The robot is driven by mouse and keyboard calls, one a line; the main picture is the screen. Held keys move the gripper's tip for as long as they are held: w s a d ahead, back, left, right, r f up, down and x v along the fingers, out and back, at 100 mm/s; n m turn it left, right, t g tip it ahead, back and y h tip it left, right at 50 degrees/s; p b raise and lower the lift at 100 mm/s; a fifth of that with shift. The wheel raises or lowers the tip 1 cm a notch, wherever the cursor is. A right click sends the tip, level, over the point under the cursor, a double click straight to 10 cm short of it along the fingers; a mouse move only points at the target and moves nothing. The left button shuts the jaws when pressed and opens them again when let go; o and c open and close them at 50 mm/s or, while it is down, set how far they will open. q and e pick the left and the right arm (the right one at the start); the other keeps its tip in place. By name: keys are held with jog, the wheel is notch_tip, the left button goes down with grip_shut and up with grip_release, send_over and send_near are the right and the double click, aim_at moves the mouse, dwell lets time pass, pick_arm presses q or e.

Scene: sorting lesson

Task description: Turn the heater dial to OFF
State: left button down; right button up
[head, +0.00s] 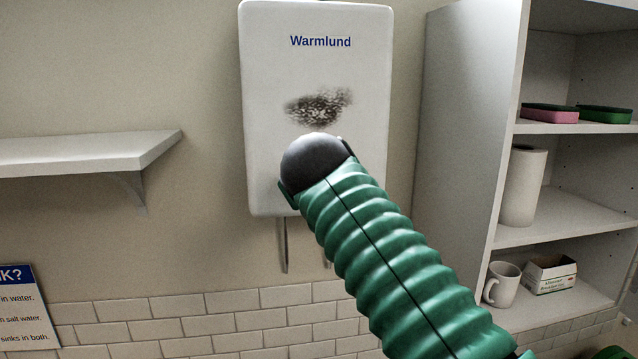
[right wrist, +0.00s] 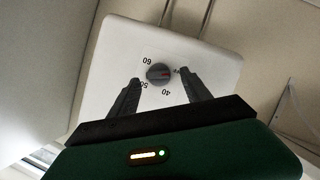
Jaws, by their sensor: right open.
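The heater (head: 315,70) is a white wall box marked "Warmlund" with a dark sooty patch; my right arm covers its lower front in the head view. In the right wrist view the heater (right wrist: 120,50) appears upside down. My right gripper (right wrist: 159,79) is open, with one finger to each side of the dial. I cannot tell whether they touch it. My left gripper is not in view.
A white wall shelf (head: 90,148) is at the left. A shelf unit (head: 470,120) at the right holds sponges, a paper roll (head: 523,186), a mug (head: 502,285) and a small box (head: 550,274). Two pipes run down below the heater.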

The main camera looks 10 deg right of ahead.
pick_arm(q)
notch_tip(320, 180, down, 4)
jog(key=b, duration=0.3)
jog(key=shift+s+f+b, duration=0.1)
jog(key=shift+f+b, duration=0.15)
jog(key=shift+b, duration=0.1)
pick_arm(e)
jog(key=v, duration=1.4)
jog(key=shift+s+a, duration=0.2)
jog(key=shift+s, duration=0.2)
